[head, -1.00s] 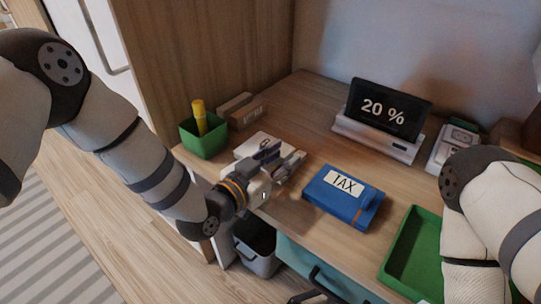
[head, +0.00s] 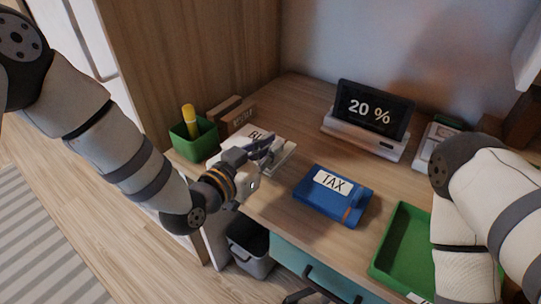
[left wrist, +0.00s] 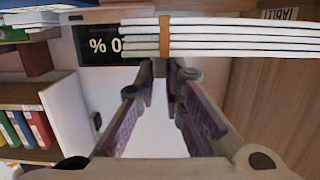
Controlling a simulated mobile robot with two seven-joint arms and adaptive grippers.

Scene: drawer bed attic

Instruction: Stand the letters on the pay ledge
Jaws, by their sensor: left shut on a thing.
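A white stack of letters (head: 257,137), with dark print on top, is at the left of the desk in front of the green cup. In the left wrist view the stack of letters (left wrist: 235,38) shows edge-on with an orange-brown band. My left gripper (head: 264,150) is shut on its near edge; its fingertips (left wrist: 167,70) meet the stack by the band. I cannot tell whether the stack is clear of the desk. A brown wooden ledge (head: 236,113) with a small printed label stands behind; I cannot tell whether it is the pay ledge. My right gripper is not in view.
A green cup (head: 193,141) with a yellow object stands left of the letters. A blue TAX box (head: 316,204) lies to the right, a 20 % display (head: 371,106) behind it. A green tray (head: 392,249) is at front right. A grey bin (head: 251,259) stands below the edge.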

